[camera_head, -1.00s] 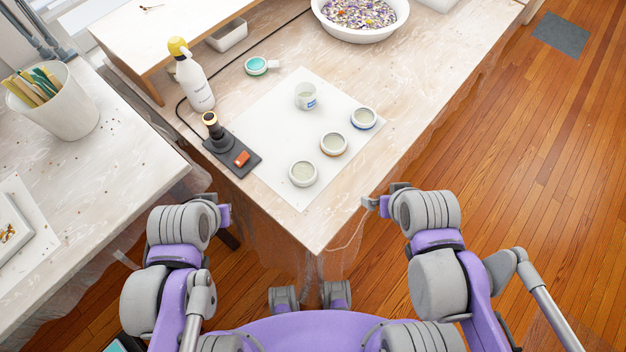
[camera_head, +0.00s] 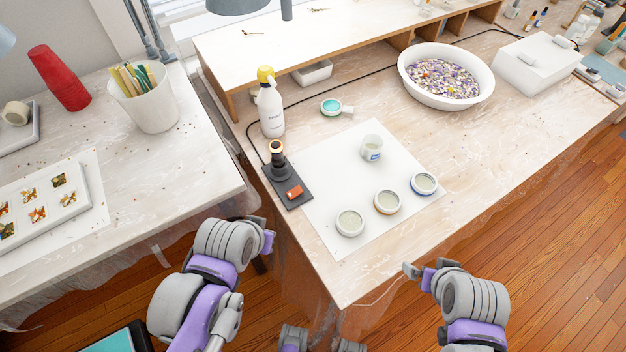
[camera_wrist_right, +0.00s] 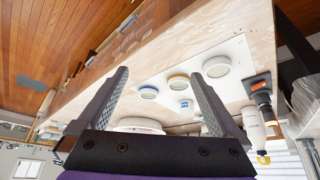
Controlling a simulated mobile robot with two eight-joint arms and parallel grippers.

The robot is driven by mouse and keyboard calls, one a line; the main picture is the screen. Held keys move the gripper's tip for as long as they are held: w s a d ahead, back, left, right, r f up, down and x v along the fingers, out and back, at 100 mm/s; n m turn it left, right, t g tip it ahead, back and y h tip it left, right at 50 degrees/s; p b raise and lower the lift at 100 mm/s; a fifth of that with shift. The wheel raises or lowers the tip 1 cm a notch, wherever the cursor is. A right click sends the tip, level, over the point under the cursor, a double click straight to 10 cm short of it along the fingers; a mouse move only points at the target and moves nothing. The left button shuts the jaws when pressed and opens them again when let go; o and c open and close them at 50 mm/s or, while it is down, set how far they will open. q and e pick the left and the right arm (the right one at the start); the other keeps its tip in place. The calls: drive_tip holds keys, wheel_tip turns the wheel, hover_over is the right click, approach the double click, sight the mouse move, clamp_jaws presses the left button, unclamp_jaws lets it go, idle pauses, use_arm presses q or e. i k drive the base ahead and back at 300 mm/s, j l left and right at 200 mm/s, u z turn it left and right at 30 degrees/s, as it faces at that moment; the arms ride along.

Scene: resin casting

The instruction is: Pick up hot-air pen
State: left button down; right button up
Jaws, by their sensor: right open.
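The hot-air pen (camera_head: 277,158) appears to be the black upright piece with a gold ring at its top. It stands on a dark flat base (camera_head: 297,201) with an orange-red switch, at the left edge of the white mat. The base also shows at the right of the right wrist view (camera_wrist_right: 258,85). My right gripper (camera_head: 415,272) is beyond the table's front edge, apart from the pen. In the right wrist view its two fingers (camera_wrist_right: 160,105) are spread with nothing between them. My left gripper (camera_head: 269,241) is near the table's left corner; its fingers are too small to read.
A white mat (camera_head: 330,235) holds a cup (camera_head: 372,147) and three round moulds (camera_head: 388,202). A spray bottle (camera_head: 270,105) stands just behind the pen, with a black cable running past. A bowl of petals (camera_head: 445,75) stands farther back. The table's front right is clear.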

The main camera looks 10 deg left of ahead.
sight(278, 158)
drive_tip(key=i+u, duration=0.1)
drive_tip(key=u, duration=0.25)
drive_tip(key=i+l+u, duration=0.1)
drive_tip(key=u, duration=0.3)
drive_tip(key=l+u, duration=0.15)
drive_tip(key=u, duration=0.2)
drive_tip(key=i+l, duration=0.05)
